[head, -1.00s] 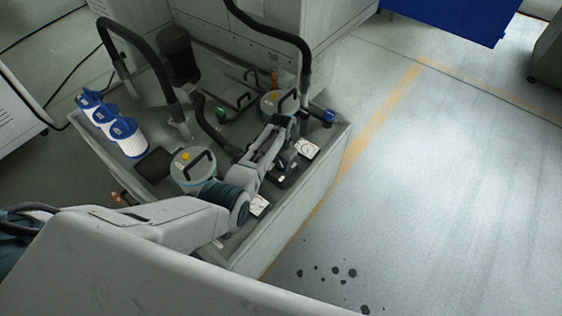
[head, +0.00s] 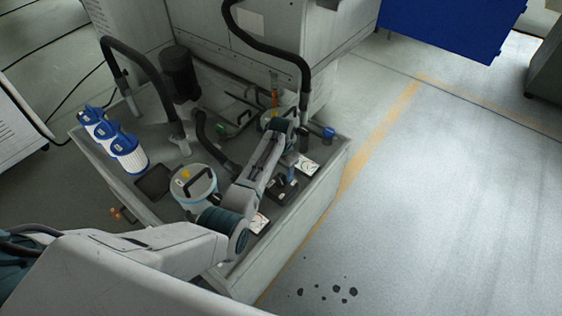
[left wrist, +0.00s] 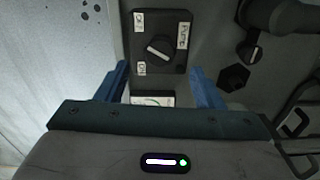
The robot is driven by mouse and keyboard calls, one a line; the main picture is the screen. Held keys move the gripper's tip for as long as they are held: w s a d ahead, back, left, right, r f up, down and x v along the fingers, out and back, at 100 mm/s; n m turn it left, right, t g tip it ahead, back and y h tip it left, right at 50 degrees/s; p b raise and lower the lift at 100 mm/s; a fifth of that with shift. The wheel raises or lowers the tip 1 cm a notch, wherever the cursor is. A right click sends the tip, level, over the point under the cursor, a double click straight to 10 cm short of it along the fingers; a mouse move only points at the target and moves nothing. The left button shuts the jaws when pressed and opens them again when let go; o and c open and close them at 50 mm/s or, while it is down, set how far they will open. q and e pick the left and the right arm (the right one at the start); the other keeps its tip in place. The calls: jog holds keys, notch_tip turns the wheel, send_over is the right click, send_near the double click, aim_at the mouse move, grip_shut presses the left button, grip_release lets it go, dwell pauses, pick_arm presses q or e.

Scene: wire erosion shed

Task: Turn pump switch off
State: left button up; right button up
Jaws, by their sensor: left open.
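The pump switch (left wrist: 160,48) is a dark square plate with a round knob and a pale slanted handle bar in the left wrist view. Small white labels stand around it: PUMP on the right, one that looks like OFF at the upper left and one like ON at the lower left. In the head view the switch (head: 283,187) is a dark box on the tank's right side. My left gripper (left wrist: 160,72) is open and empty; its blue fingers appear either side of the knob's lower edge, with no visible contact. My right gripper is out of view.
A tank unit (head: 330,180) carries round canisters (head: 193,187), black hoses (head: 150,65) and blue-white filters (head: 127,152). A gauge (left wrist: 153,99) sits near the switch; dark pipe fittings (left wrist: 234,77) are on its right. The floor right of the tank is open.

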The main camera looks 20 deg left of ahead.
aim_at(281, 181)
pick_arm(q)
notch_tip(281, 181, up, 5)
jog(key=shift+f, duration=0.1)
jog(key=shift+f, duration=0.1)
dwell(0.6)
